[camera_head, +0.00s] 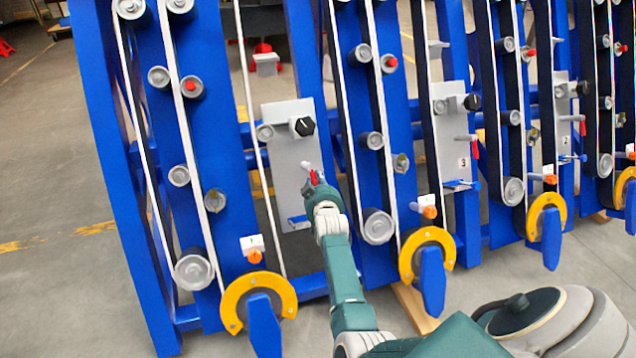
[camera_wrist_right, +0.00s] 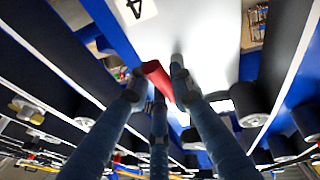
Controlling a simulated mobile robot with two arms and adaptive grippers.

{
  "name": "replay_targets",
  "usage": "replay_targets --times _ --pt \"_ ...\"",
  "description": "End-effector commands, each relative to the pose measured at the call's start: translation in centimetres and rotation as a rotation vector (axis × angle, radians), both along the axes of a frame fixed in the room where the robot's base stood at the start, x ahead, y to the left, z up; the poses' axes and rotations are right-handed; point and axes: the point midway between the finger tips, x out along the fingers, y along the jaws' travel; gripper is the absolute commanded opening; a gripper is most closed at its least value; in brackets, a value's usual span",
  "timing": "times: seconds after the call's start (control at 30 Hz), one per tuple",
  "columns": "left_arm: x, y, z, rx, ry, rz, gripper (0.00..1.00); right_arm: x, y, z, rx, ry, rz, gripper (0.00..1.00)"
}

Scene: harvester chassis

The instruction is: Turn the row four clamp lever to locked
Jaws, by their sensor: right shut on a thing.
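The row four clamp lever, with a red handle (camera_head: 313,177), is on the leftmost grey panel (camera_head: 287,150). My right gripper (camera_head: 319,187) is at this lever and covers part of it in the head view. In the right wrist view, the red handle (camera_wrist_right: 157,80) lies between the fingers of the right gripper (camera_wrist_right: 156,86), which are shut on it. A white label with a 4 (camera_wrist_right: 136,10) shows beside it. The lever's pivot is mostly hidden by the fingers. My left gripper is not in view.
A black knob (camera_head: 304,126) sits above the lever and a blue bracket (camera_head: 297,221) below it. Blue frames with rollers and white belts stand on both sides. More panels, marked 3 (camera_head: 462,163) and 2 (camera_head: 566,139), are to the right.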

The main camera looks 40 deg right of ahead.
Motion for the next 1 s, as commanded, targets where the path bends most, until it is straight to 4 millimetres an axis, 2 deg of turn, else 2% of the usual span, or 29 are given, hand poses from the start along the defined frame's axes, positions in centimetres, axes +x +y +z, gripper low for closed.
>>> replay_targets --times 0.27,0.77,0.8,0.87,0.9,1.0 --pt "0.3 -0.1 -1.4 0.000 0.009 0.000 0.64 0.0 0.3 -0.3 0.076 -0.020 -0.043 0.00" --pt "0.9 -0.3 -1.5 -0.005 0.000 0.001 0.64 0.0 0.3 -0.4 0.092 -0.024 -0.052 0.00" --pt "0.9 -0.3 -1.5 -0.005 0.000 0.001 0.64 0.0 0.3 -0.4 0.092 -0.024 -0.052 0.24" --pt "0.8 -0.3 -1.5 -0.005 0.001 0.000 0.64 0.0 0.3 -0.4 0.091 -0.024 -0.051 0.36" --pt "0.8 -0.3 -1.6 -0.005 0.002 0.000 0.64 0.0 0.3 -0.3 0.091 -0.024 -0.051 0.41" --pt "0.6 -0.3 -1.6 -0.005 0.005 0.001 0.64 0.0 0.2 -0.3 0.089 -0.025 -0.052 0.41"
